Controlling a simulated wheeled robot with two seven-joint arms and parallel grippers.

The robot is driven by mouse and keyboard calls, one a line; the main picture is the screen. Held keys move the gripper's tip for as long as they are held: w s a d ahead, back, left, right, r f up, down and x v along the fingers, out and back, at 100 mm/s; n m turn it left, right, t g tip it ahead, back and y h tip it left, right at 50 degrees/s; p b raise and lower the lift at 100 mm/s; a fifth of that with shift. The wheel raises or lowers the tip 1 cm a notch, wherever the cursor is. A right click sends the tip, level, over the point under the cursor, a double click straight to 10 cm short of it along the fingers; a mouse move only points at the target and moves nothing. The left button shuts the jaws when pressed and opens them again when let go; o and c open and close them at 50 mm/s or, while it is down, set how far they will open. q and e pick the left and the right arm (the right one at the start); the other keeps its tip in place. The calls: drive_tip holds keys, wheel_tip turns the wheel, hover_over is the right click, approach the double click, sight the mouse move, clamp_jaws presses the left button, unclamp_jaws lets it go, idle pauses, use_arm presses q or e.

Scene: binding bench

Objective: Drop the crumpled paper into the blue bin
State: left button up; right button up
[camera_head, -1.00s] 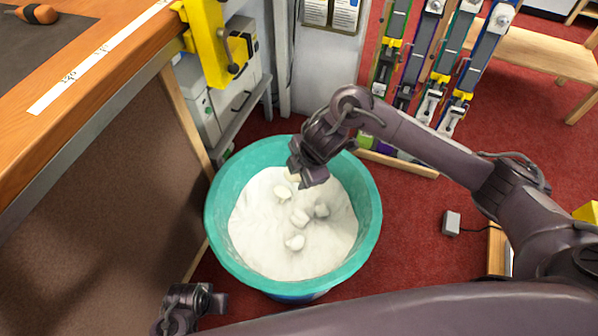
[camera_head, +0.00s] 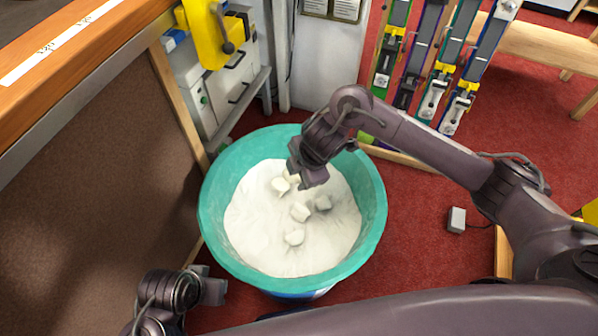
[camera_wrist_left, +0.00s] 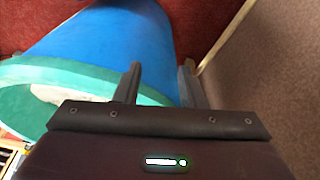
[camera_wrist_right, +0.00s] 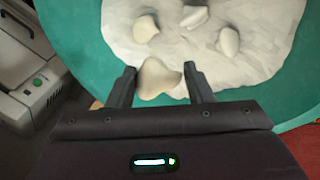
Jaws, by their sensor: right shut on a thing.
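The bin (camera_head: 375,205) has a teal rim and inner wall; its blue outside (camera_wrist_left: 95,40) shows in the left wrist view. Inside is a white bed with several pale crumpled lumps, one of them (camera_head: 300,212) near the middle. My right gripper (camera_head: 303,178) is over the far part of the bin opening, shut on a pale crumpled paper (camera_wrist_right: 158,78), which shows between its fingers in the right wrist view. My left gripper (camera_head: 215,290) is low, outside the bin's near left side. In the left wrist view its fingers (camera_wrist_left: 160,85) are apart and nothing is between them.
A wooden bench (camera_head: 60,40) with a brown side panel stands left of the bin.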

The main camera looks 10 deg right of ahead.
drive_tip(key=o, duration=1)
drive_tip(key=shift+r, duration=0.35)
drive_tip(key=p+v, duration=0.2)
drive_tip(key=v, duration=0.2)
drive_tip(key=shift+s+d+r, duration=0.1)
drive_tip(key=shift+r, duration=0.2)
use_arm(q)
drive_tip(key=a+f, duration=0.1)
drive_tip(key=a+f+g+p, duration=0.1)
drive_tip(key=shift+s+a+f+n+g+y, duration=0.2)
drive_tip(key=shift+s+a+n+g+y, duration=0.1)
drive_tip(key=shift+s+a+n+y, duration=0.1)
use_arm(e)
drive_tip(key=v, duration=0.2)
drive_tip(key=shift+s+d+r, duration=0.1)
drive_tip(key=shift+s+r, duration=0.1)
